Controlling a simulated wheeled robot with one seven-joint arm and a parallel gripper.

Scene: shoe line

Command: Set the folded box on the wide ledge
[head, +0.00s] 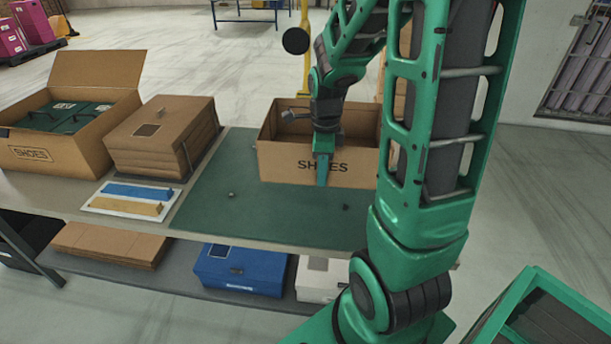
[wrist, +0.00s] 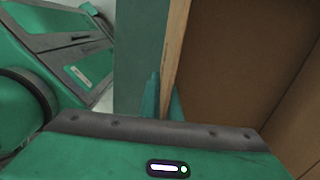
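My gripper (head: 322,170) points down at the box's front wall. In the wrist view, my gripper's fingers (wrist: 163,100) lie on both sides of a cardboard wall of the box (wrist: 176,55), close against it, with the box's inside to the right. My arm hides part of the box's right side. No surface stands out clearly as the wide ledge.
A lidded-open SHOES box (head: 75,155) with green contents and a stack of flat cardboard (head: 160,135) stand left on the table. A white tray (head: 108,207) holds blue and tan pieces. A blue box (head: 238,268) and flat cardboard (head: 108,243) lie on the lower shelf.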

